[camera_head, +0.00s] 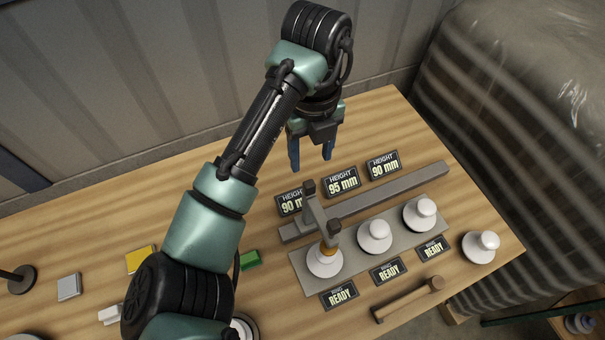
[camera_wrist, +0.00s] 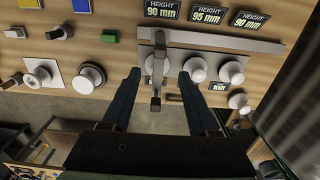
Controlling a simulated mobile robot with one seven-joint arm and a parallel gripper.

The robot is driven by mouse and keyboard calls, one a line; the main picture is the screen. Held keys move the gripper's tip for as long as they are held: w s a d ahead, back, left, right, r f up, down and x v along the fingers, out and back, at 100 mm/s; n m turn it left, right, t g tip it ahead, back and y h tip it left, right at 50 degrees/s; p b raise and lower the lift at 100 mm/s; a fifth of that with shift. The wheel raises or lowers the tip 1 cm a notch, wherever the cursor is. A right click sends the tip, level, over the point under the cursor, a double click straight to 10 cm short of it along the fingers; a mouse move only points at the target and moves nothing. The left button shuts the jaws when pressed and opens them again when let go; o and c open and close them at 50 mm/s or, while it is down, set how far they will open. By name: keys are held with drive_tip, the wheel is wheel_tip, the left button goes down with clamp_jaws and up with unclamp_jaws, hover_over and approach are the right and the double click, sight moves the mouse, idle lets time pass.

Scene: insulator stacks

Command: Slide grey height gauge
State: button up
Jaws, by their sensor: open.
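The grey height gauge (camera_head: 316,217) stands upright on a long grey rail (camera_head: 385,197), near the rail's left end. Its arm reaches over the leftmost white insulator (camera_head: 325,264) on the grey plate; whether it touches cannot be told. My gripper (camera_head: 311,166) is open and empty, raised behind the rail in the head view. In the wrist view the gauge (camera_wrist: 157,66) appears between the two spread fingers (camera_wrist: 160,73), with no visible contact.
HEIGHT signs (camera_head: 342,181) line the rail's back. READY signs (camera_head: 388,270) and a wooden-handled bar (camera_head: 408,299) lie in front. The rail right of the gauge is clear.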

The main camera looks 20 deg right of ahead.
sight(309, 183)
wheel_tip(309, 183, down, 11)
drive_tip(key=p, duration=0.3)
drive_tip(key=shift+w+a+r+p, duration=0.1)
drive_tip(key=shift+w+r+p, duration=0.05)
drive_tip(key=shift+p, duration=0.15)
clamp_jaws()
drive_tip(key=shift+r, duration=0.1)
idle(1.0)
